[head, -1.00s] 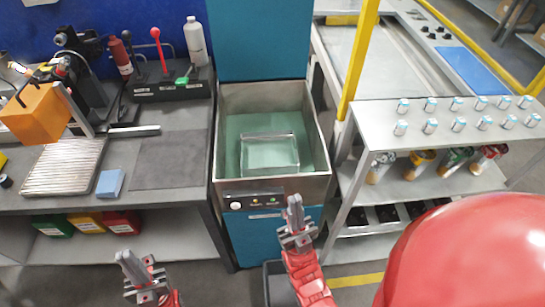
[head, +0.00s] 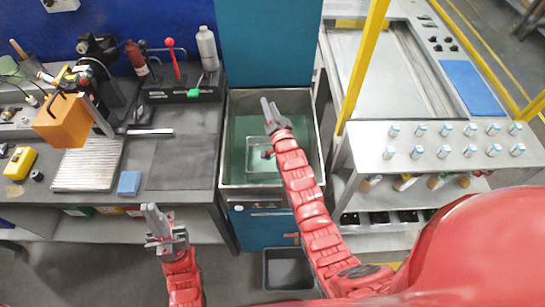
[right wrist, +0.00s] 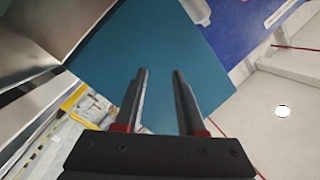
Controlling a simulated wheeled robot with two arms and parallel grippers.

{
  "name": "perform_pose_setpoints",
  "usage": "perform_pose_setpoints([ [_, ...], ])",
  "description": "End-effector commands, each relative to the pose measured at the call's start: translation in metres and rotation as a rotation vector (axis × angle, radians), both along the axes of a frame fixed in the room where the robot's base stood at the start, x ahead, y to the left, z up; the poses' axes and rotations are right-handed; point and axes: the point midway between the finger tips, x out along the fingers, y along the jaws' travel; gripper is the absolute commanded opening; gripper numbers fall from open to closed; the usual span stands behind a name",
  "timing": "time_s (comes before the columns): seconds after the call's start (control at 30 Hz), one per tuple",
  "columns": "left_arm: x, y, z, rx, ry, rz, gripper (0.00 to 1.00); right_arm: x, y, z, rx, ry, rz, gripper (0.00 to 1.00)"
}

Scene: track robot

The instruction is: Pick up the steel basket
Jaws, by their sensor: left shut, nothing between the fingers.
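The steel basket (head: 258,165) sits low inside the steel tank (head: 226,160) with greenish liquid, in the middle of the head view. My right arm crosses over it and hides its right part. My right gripper (head: 268,103) is above the tank, beyond the basket towards the tank's back side. In the right wrist view the right gripper (right wrist: 160,72) has its two fingers apart, with nothing between them. The basket does not show in that view. My left gripper (head: 149,209) is shut and empty, in front of the left workbench's edge.
The left workbench holds an orange block (head: 62,122), a blue block (head: 129,183) and a white bottle (head: 207,48). A yellow post (head: 361,65) and a shelf rack with small capped jars (head: 445,130) stand right of the tank. A grey bin (head: 288,268) is on the floor.

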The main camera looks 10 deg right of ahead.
Motion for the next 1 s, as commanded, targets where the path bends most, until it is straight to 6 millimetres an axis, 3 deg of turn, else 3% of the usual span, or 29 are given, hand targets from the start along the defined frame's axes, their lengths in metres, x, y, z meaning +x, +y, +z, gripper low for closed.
perform_pose_setpoints([
  [0.1, 0.000, 0.000, 0.000, 0.000, 0.000, 0.000, 0.00, 0.024, 0.005, -0.030, 0.131, 0.228, -0.009, 0.39],
  [0.2, 0.000, 0.000, 0.000, 0.000, 0.000, 0.000, 0.00, 0.032, 0.008, -0.056, 0.242, 0.427, -0.047, 0.39],
  [0.37, 0.000, 0.000, 0.000, 0.000, 0.000, 0.000, 0.00, 0.025, 0.011, -0.088, 0.407, 0.738, -0.158, 0.39],
  [0.47, 0.000, 0.000, 0.000, 0.000, 0.000, 0.000, 0.00, 0.009, 0.013, -0.099, 0.501, 0.924, -0.261, 0.39],
  [0.6, 0.000, 0.000, 0.000, 0.000, 0.000, 0.000, 0.00, -0.024, 0.015, -0.100, 0.609, 1.163, -0.438, 0.39],
  [0.8, 0.000, 0.000, 0.000, 0.000, 0.000, 0.000, 0.00, -0.072, 0.017, -0.086, 0.694, 1.397, -0.679, 0.39],
  [1.0, 0.000, 0.000, -0.002, 0.000, 0.000, 0.000, 0.00, -0.093, 0.017, -0.079, 0.714, 1.478, -0.788, 0.39],
])
